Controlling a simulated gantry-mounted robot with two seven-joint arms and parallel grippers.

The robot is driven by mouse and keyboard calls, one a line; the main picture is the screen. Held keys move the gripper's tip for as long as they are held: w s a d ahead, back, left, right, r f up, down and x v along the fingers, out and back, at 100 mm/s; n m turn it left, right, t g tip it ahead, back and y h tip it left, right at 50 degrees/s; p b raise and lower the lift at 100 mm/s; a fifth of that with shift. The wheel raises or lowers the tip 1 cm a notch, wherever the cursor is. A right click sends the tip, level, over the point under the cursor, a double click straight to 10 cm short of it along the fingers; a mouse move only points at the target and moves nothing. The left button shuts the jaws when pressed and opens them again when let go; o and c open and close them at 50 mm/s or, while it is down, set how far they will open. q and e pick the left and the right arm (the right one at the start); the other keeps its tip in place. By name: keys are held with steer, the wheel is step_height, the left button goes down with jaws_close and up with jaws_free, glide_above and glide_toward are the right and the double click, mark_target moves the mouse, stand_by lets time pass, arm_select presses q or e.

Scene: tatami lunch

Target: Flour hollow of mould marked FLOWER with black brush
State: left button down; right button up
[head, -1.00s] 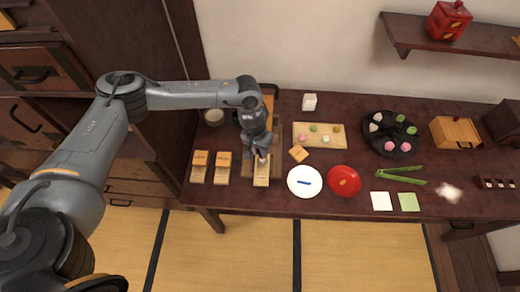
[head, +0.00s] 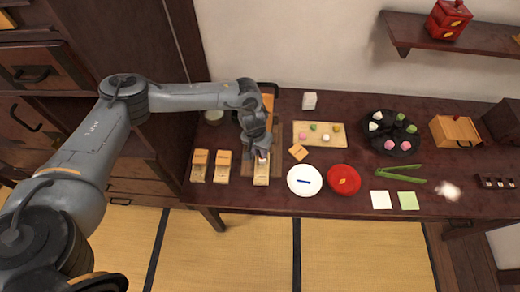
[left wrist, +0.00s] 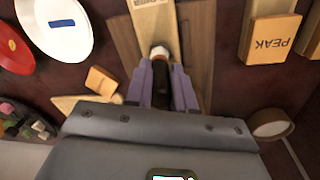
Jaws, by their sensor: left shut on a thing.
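My left gripper (head: 262,153) points down over a pale wooden mould (head: 261,173) on a dark wooden board. In the left wrist view its purple fingers (left wrist: 164,84) are shut on a black brush (left wrist: 161,72). The brush's white tip (left wrist: 159,51) is over the near part of the mould (left wrist: 153,18); I cannot tell whether it touches. That mould's marking cannot be read here, and its hollow is largely out of sight. Two more moulds (head: 198,167) (head: 222,168) lie to the left; the wrist view shows one marked PEAK (left wrist: 270,38). My right gripper is not in view.
A white plate (head: 304,181) with a blue strip and a red dish (head: 343,180) stand right of the board. A small wooden block (head: 298,152) lies close by. A sweets tray (head: 319,141), black round dish (head: 381,148) and green tongs (head: 401,175) are farther right.

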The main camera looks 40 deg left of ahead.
arm_select(q)
steer(key=shift+f, duration=0.5)
steer(key=shift+w+d+p, duration=0.15)
steer(key=shift+p, duration=0.5)
steer(key=shift+r, duration=0.1)
stand_by(0.4)
steer(key=shift+s+a+p, duration=0.25)
steer(key=shift+p, duration=0.45)
steer(key=shift+w+p, duration=0.25)
steer(key=shift+p, duration=0.15)
steer(key=shift+s+p, duration=0.1)
steer(key=shift+p, duration=0.2)
steer(key=shift+s+d+p, duration=0.15)
steer(key=shift+p, duration=0.25)
steer(key=shift+d, duration=0.1)
